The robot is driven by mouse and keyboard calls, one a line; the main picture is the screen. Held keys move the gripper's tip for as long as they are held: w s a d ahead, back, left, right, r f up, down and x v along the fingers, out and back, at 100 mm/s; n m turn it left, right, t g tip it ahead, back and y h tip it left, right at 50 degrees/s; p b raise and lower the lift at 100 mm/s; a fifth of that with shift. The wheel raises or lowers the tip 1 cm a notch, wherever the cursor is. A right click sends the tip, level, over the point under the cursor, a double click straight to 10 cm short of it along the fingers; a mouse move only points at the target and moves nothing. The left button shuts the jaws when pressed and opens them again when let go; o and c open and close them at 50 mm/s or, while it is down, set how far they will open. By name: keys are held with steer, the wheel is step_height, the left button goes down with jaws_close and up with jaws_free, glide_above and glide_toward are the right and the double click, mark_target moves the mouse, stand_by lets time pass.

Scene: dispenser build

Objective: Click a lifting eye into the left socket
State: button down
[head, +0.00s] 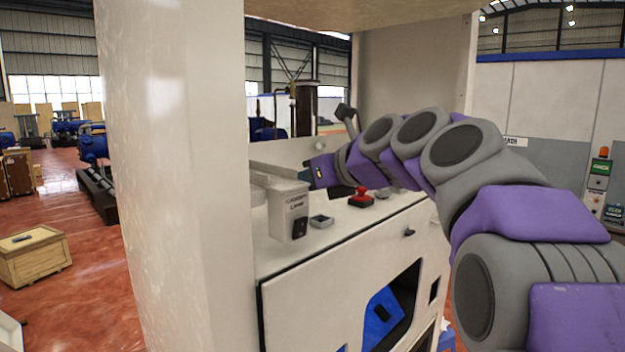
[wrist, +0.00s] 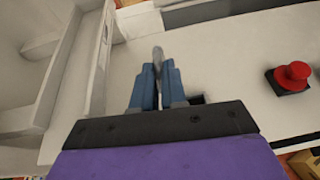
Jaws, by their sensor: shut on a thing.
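My gripper (wrist: 157,84) is seen from behind in the wrist view, with its two blue fingers close together. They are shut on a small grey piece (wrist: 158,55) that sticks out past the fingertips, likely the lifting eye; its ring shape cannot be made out. The piece is over a white surface, and I cannot tell whether it touches anything. In the head view my arm reaches over the white machine's top, and the fingers are hidden. A dark square opening (wrist: 197,99) shows just right of the fingers. I cannot make out the left socket.
A red button (wrist: 292,76) stands right of my gripper; it also shows in the head view (head: 361,197). A white dispenser box (head: 288,212) stands on the machine top (head: 330,237). A white post (head: 175,180) blocks the left. A wooden crate (head: 35,262) is on the floor.

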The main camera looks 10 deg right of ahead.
steer(key=shift+d, duration=0.8)
steer(key=shift+a, duration=0.8)
steer(key=shift+s+a, duration=0.1)
stand_by(0.4)
steer(key=shift+f+b, duration=0.45)
steer(key=shift+f, duration=2)
stand_by(2.0)
steer(key=c, duration=1.4)
jaws_free()
steer(key=shift+s+a, duration=0.1)
steer(key=shift+a, duration=0.05)
steer(key=o, duration=0.8)
steer(key=shift+r, duration=0.25)
steer(key=shift+c, duration=0.2)
steer(key=shift+r, duration=0.1)
